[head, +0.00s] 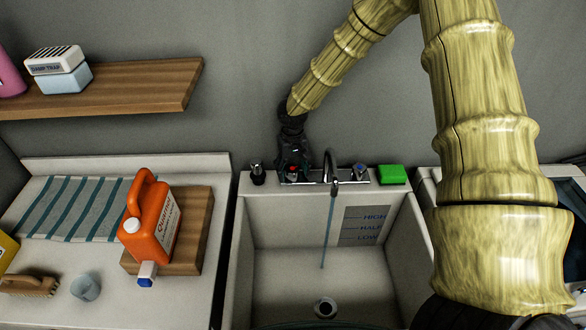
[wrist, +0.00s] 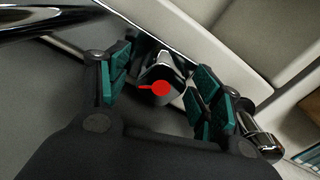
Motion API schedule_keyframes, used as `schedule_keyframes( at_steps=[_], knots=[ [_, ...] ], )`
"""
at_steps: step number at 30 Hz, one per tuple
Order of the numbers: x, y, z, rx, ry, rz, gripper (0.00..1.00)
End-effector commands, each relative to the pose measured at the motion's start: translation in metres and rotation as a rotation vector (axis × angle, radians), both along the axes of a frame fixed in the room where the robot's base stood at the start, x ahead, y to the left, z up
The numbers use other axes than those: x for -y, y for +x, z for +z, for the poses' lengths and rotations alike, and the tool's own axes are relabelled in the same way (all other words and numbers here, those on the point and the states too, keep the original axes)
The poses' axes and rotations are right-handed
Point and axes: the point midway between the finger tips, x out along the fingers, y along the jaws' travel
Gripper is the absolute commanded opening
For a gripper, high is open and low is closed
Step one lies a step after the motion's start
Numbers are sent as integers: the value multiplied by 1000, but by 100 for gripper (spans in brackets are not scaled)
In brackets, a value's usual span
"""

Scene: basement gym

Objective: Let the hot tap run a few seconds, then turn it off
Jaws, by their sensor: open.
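The hot tap (head: 293,171), with a red mark on its handle, stands left of the spout on the back ledge of the sink (head: 238,235). In the wrist view the tap handle (wrist: 160,87) sits between the two teal-padded fingers of my gripper (wrist: 163,88). My gripper (head: 293,158) is open around the handle; whether a pad touches it I cannot tell. The chrome spout (head: 332,170) arches over the basin, and a thin bluish stream of water (head: 327,235) falls from it. The blue-marked tap (head: 359,172) is right of the spout.
A green sponge (head: 391,174) lies on the right of the ledge. A dark and chrome fitting (head: 257,173) stands at the left. A wooden shelf (head: 150,88) is above.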

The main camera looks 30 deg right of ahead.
Motion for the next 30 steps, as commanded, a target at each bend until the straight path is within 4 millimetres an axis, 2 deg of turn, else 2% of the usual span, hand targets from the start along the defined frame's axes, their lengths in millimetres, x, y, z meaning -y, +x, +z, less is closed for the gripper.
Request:
schedule_keyframes(
  at_steps=[11,18,19,30],
  knots=[
    [0,0,-3,0,0,0,65],
    [0,0,-3,0,0,0,23],
    [0,0,-3,0,0,0,19],
    [1,0,-3,0,-2,51,19]
  ],
)
